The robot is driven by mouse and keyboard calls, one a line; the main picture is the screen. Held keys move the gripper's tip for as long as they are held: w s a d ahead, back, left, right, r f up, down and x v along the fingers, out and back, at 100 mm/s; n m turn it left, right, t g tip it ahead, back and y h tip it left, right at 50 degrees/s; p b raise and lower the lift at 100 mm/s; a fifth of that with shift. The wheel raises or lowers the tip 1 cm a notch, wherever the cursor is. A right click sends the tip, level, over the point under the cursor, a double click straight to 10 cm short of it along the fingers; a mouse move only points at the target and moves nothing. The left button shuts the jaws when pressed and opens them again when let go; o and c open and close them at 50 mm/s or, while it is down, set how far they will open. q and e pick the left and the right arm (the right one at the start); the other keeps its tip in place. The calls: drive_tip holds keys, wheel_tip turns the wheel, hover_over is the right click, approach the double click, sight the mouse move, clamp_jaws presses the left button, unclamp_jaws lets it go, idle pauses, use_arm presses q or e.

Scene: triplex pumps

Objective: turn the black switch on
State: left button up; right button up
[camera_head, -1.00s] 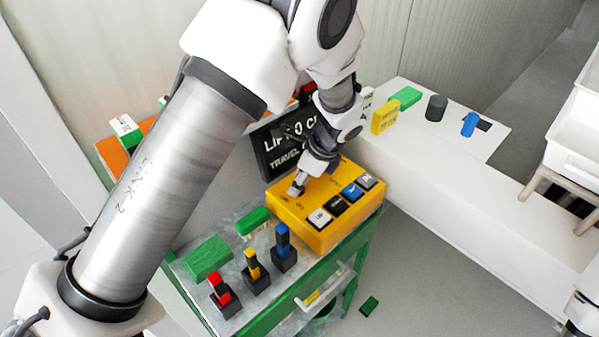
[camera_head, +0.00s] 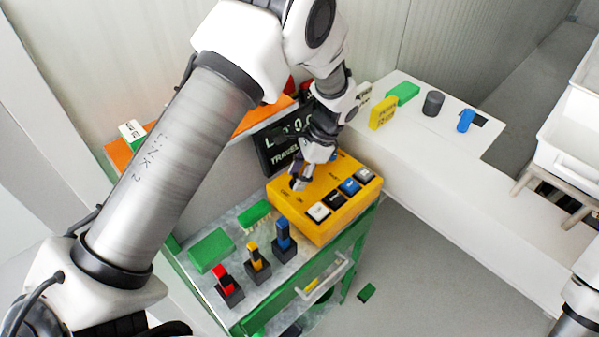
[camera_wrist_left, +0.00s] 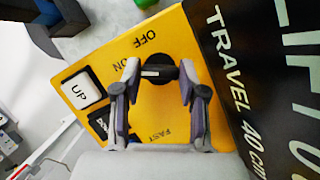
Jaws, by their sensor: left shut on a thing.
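The black switch (camera_wrist_left: 160,74) is a round knob with a white line across its face. It sits on the yellow control box (camera_head: 322,228), beside OFF and ON lettering. In the left wrist view the line lies roughly level; I cannot tell clearly which label it points to. My left gripper (camera_wrist_left: 159,72) has one finger on each side of the knob and is shut on it. In the head view my left gripper (camera_head: 299,181) reaches down to the box's left part and mostly hides the knob. My right gripper is out of the picture.
White UP (camera_head: 318,211), black (camera_head: 335,200) and blue (camera_head: 350,187) buttons line the box's front. A black display (camera_head: 281,150) stands behind it. Red (camera_head: 227,284), yellow (camera_head: 257,262) and blue (camera_head: 284,240) upright pieces stand left on the metal cart top.

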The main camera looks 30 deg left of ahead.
use_arm(q)
drive_tip(key=shift+s+f, duration=0.15)
drive_tip(key=o, duration=1.1)
drive_tip(key=shift+o, duration=0.2)
